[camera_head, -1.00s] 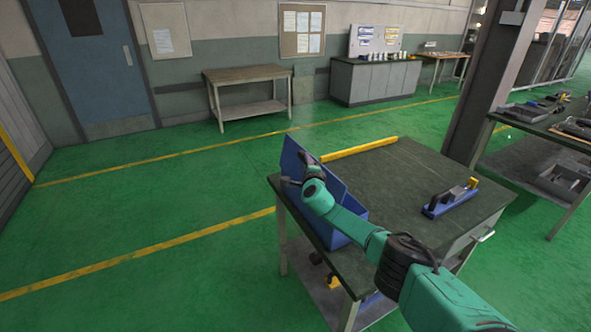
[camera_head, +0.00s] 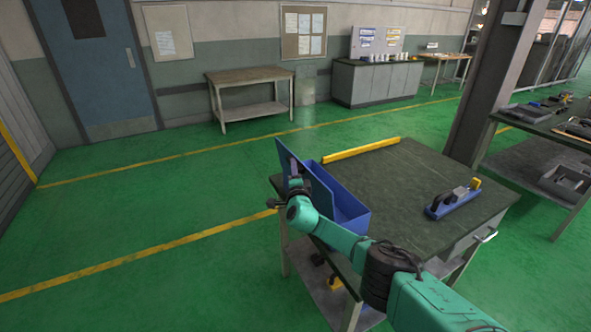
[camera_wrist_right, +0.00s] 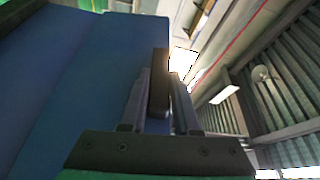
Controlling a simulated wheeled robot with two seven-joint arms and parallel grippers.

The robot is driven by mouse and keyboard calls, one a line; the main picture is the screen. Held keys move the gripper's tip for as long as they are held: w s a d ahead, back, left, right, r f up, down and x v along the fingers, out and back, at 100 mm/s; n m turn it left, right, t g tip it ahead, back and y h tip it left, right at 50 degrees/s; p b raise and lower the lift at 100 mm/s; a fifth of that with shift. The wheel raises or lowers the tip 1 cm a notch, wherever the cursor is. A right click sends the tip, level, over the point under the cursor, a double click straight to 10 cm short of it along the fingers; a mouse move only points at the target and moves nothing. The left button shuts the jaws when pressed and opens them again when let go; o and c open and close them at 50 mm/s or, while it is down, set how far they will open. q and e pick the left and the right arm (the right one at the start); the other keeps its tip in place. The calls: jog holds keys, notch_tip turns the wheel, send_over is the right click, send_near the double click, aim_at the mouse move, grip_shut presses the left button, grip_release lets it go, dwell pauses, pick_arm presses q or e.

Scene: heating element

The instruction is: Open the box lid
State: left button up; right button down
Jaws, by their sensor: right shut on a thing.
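The blue box (camera_head: 356,224) stands at the left end of the dark-topped workbench. Its blue lid (camera_head: 316,186) is raised and leans steeply up at the box's left side, with the box's inside showing to its right. My right gripper (camera_head: 284,195) is at the outer left face of the lid, with its arm crossing in front of the box. In the right wrist view, the fingers (camera_wrist_right: 160,100) are shut on a dark handle (camera_wrist_right: 160,75) beside the broad blue lid surface (camera_wrist_right: 85,80). My left gripper is out of view.
A blue tool holder (camera_head: 452,199) lies on the right of the bench (camera_head: 405,180). A yellow bar (camera_head: 360,150) runs along the back edge. The bench middle is clear. A dark pillar (camera_head: 490,90) stands behind to the right.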

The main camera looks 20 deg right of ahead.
jog(key=c, duration=0.6)
grip_release()
jog(key=shift+c, duration=0.2)
jog(key=shift+s+p, duration=0.15)
jog(key=shift+p, duration=0.15)
jog(key=r+p+v, duration=0.1)
jog(key=p+v, duration=0.3)
jog(key=v, duration=1)
jog(key=shift+f, duration=0.5)
jog(key=shift+a, duration=0.15)
